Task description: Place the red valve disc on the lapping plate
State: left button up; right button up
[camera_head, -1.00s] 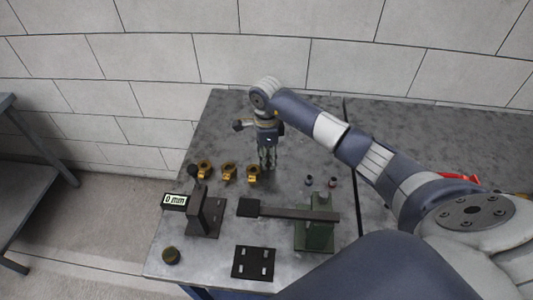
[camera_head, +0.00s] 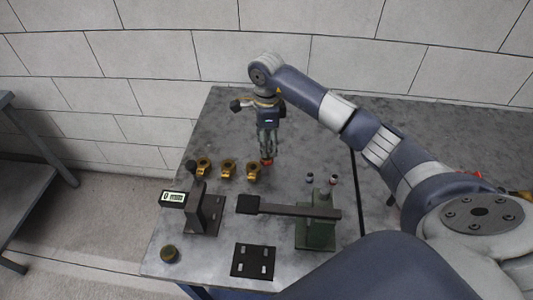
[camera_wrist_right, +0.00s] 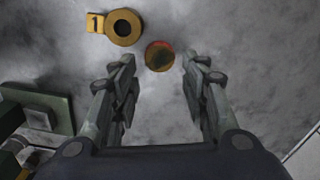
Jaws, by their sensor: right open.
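The red valve disc (camera_head: 267,161) lies on the table below my right gripper (camera_head: 268,152). In the right wrist view it shows as a small round disc (camera_wrist_right: 159,55) with a red rim and a brownish middle. My right gripper (camera_wrist_right: 156,72) is open there, its two fingers apart, with the disc beyond and between the fingertips and nothing held. A black square plate (camera_head: 254,248) with several light slots lies at the table front; I cannot tell whether it is the lapping plate. My left gripper is not in view.
Several brass rings (camera_head: 228,169) stand left of the disc. A dark stand with a digital display (camera_head: 173,199) and a green fixture with a flat bar (camera_head: 316,235) stand nearer the front. The table's back left is clear.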

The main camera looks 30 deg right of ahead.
notch_tip(320, 180, up, 6)
jog(key=b, duration=0.1)
jog(key=o, duration=0.4)
jog(key=shift+r+b, duration=0.3)
jog(key=shift+r, duration=0.1)
jog(key=shift+c, duration=0.2)
jog(key=m+b, duration=0.3)
jog(key=m, duration=2.7)
send_over(266, 159)
jog(key=w, duration=0.1)
jog(key=f, duration=0.4)
jog(key=d+f, duration=0.1)
jog(key=f, duration=0.1)
jog(key=shift+w+f, duration=0.15)
jog(key=shift+f, duration=0.1)
jog(key=f, duration=0.1)
jog(key=f+p, duration=0.1)
jog(key=f, duration=0.1)
jog(key=f+p, duration=0.1)
jog(key=f, duration=0.1)
jog(key=shift+s+a, duration=0.2)
jog(key=shift+s, duration=0.05)
jog(key=shift+f, duration=0.3)
